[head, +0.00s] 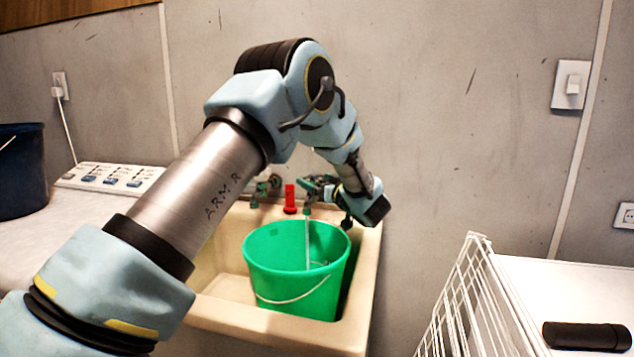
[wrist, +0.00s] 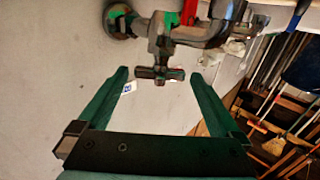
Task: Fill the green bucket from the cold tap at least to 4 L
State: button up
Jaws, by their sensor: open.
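The green bucket (head: 298,275) stands upright in the cream sink (head: 265,333), its wire handle hanging down the front. A thin pale stream (head: 307,240) falls from the tap spout (head: 307,209) into the bucket. A small pale ring shows where it lands; I cannot read the water level. My gripper (head: 318,184) is at the tap, above the bucket's back rim. In the wrist view its green fingers (wrist: 159,75) are open, on either side of a dark cross-shaped tap handle (wrist: 153,74), apart from it. A small tag with a blue mark (wrist: 127,88) shows by the left finger.
A red upright piece (head: 290,199) stands behind the bucket, with another tap fitting (head: 262,190) to its left. A white wire rack (head: 465,300) and a black cylinder (head: 587,336) are right.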

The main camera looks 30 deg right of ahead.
jog(key=s+b, duration=0.2)
jog(key=s, duration=0.8)
jog(key=shift+s+d, duration=0.2)
jog(key=shift+s, duration=0.05)
jog(key=shift+c, duration=0.2)
